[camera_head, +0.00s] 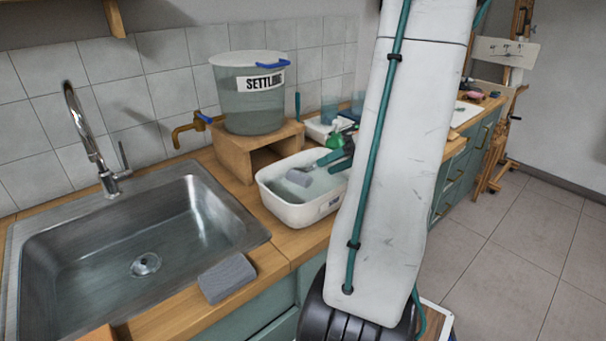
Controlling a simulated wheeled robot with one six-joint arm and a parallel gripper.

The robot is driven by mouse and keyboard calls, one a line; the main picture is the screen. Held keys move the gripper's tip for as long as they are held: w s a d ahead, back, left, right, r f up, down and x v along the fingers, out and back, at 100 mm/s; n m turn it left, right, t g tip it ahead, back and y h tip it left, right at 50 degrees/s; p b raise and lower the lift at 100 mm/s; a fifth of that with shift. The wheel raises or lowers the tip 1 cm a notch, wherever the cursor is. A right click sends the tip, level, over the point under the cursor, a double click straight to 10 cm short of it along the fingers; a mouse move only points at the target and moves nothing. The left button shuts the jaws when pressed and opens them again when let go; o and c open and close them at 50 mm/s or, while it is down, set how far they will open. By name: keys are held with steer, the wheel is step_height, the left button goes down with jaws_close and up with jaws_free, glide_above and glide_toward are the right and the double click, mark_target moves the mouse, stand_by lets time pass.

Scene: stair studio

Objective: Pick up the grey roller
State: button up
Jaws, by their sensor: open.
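The grey roller (298,177) lies in a white tub (268,204) on the wooden counter. Its head is a short grey cylinder, tilted inside the tub. A thin rod and a dark green handle-like part (332,157) run from it up to the right, across the tub's rim. The right end of this part is hidden behind my white arm. The tub's right side is also partly covered by my arm. I cannot make out my gripper or its fingers.
A steel sink (110,255) with a tap (90,140) fills the left. A grey block (227,278) lies at its front right corner. A bucket marked SETTLING (245,112) stands on a wooden stand (238,163) behind the tub. Tiled floor (515,270) is clear at right.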

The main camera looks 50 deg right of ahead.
mark_target(307, 177)
steer(key=x, duration=0.8)
steer(key=shift+f, duration=0.15)
steer(key=c, duration=1.2)
steer(key=shift+o, duration=0.2)
